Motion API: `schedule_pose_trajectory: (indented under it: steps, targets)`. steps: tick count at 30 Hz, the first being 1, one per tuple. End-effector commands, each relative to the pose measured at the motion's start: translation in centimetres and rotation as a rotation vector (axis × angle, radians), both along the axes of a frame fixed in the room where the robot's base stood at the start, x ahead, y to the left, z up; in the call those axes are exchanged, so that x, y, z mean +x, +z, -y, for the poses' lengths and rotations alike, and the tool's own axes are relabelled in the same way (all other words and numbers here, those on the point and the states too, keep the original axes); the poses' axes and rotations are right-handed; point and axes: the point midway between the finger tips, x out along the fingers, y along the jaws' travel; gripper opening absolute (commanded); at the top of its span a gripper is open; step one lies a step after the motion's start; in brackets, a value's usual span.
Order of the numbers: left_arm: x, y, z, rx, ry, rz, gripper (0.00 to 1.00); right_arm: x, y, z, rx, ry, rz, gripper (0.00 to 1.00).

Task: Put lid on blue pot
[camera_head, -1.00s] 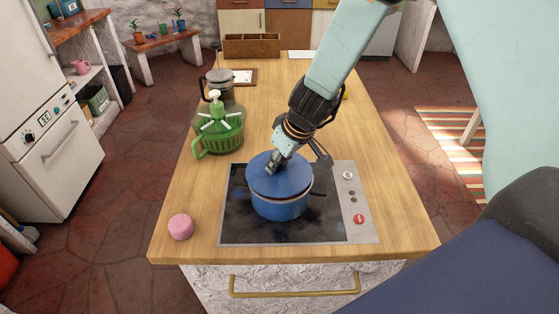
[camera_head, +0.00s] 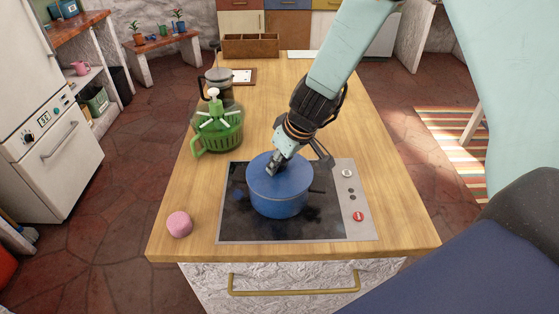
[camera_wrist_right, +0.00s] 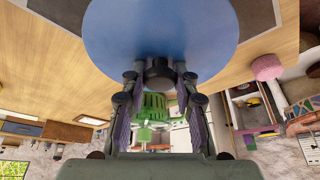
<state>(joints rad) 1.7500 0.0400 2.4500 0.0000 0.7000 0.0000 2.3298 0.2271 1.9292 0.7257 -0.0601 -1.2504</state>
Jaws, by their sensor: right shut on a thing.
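The blue pot (camera_head: 279,205) stands on the black cooktop (camera_head: 235,221). The blue lid (camera_head: 290,178) lies on top of the pot and covers its opening; I see no clear gap between them. My right gripper (camera_head: 273,168) comes down from above and is shut on the lid's knob. In the right wrist view the fingers (camera_wrist_right: 160,84) close around the dark knob (camera_wrist_right: 160,72), and the lid (camera_wrist_right: 160,30) fills the top of the picture. The left gripper is in neither view.
A green spinner-like container (camera_head: 217,130) and a glass jug (camera_head: 221,84) stand at the left of the wooden counter (camera_head: 342,134). A pink round object (camera_head: 179,224) lies front left. A wooden box (camera_head: 250,46) is at the far end. Red-marked controls (camera_head: 359,216) are right of the pot.

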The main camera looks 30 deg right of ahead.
Motion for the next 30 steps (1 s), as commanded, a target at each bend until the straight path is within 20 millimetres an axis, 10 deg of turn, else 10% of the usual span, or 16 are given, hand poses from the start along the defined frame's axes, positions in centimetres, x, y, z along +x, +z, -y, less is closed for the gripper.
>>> schedule_pose_trajectory:
  steps: [13, 14, 30]
  targets:
    - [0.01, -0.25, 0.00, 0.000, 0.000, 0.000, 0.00, 0.07, -0.20, 0.08, 0.000, 0.000, 0.001, 0.00]
    - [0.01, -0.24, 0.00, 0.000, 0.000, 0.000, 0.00, 0.07, -0.20, 0.08, 0.000, 0.000, 0.001, 0.32]
    - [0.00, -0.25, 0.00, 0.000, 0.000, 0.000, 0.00, 0.02, -0.25, 0.07, 0.000, 0.000, 0.000, 0.59]
